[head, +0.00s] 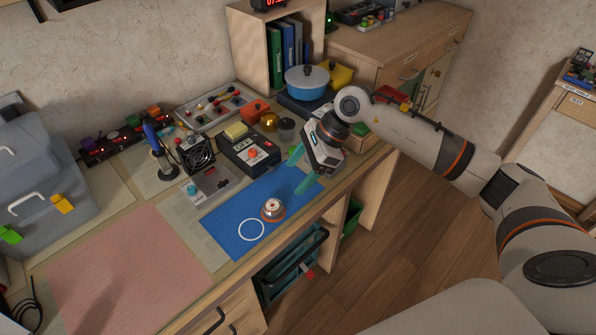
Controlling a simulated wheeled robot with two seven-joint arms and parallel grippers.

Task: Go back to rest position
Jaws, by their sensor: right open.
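My right gripper (301,169) comes in from the right and hangs over the far right end of the blue mat (228,224). Its two teal fingers are apart, with nothing between them. A small round orange and silver object (272,208) sits on the mat, apart from the gripper and toward the front left of it. A white circle outline (251,230) is on the mat beside that object. My left gripper does not show.
A pink mat (130,270) covers the front left of the workbench. A black and white device (249,150), a small fan (196,153), a parts tray (207,106) and a blue pot (307,82) stand along the back. A grey toolbox (40,165) is at left. Floor at right is clear.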

